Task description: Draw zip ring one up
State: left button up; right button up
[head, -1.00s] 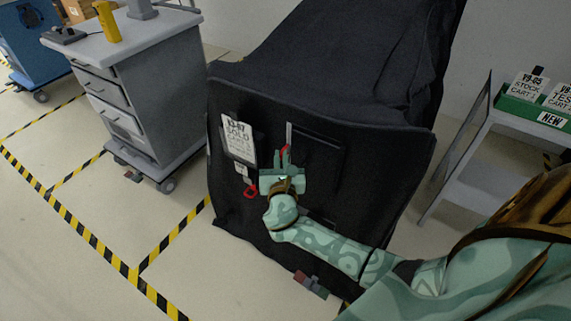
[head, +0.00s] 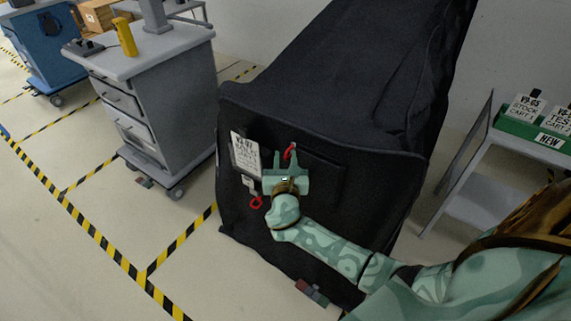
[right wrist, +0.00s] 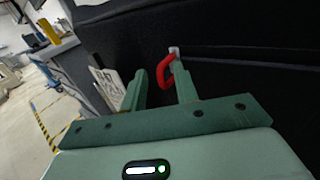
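The black cart cover (head: 330,110) has a red zip ring (head: 289,151) near the upper middle of its front panel. My right gripper (head: 290,161) is just below the ring, with its fingers spread on either side. In the right wrist view the ring (right wrist: 166,80) hangs from a small grey slider, between the fingertips and closest to the right one. The right gripper (right wrist: 159,72) shows a clear gap there and is open; I cannot tell if a finger touches the ring. A second red ring (head: 257,202) hangs lower left, below the white label (head: 245,154). My left gripper is not in view.
A grey drawer cart (head: 150,90) with a yellow object (head: 125,37) stands at the left, a blue cart (head: 45,45) behind it. A grey shelf cart (head: 480,180) with a green box (head: 530,132) stands at the right. Striped tape marks the open floor.

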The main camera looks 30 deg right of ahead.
jog(key=p+v, duration=0.1)
jog(key=v, duration=1.5)
jog(key=shift+s, duration=0.1)
jog(key=s+a+f+m+g+y, duration=0.1)
jog(key=s+f+m+g+y, duration=0.25)
jog(key=f, duration=0.55)
jog(key=s+a+f+m+g+y, duration=0.15)
jog(key=s+f+m, duration=0.3)
jog(key=f, duration=0.55)
jog(key=s+a+f+m+g+y, duration=0.1)
jog(key=s+f+m+g+y, duration=0.3)
jog(key=f, duration=0.5)
jog(key=s+d+f+m+g, duration=0.1)
jog(key=s+f+m, duration=0.3)
jog(key=s, duration=0.5)
jog(key=s+d+f+m+g, duration=0.2)
jog(key=s+f+m, duration=0.2)
jog(key=s, duration=0.5)
jog(key=s+d+f+m+g+y, duration=0.1)
jog(key=s+f+m, duration=0.3)
jog(key=s, duration=0.4)
jog(key=shift+s+d+f+m+g, duration=0.25)
jog(key=shift+s+m+g, duration=0.15)
jog(key=shift+m+g, duration=0.3)
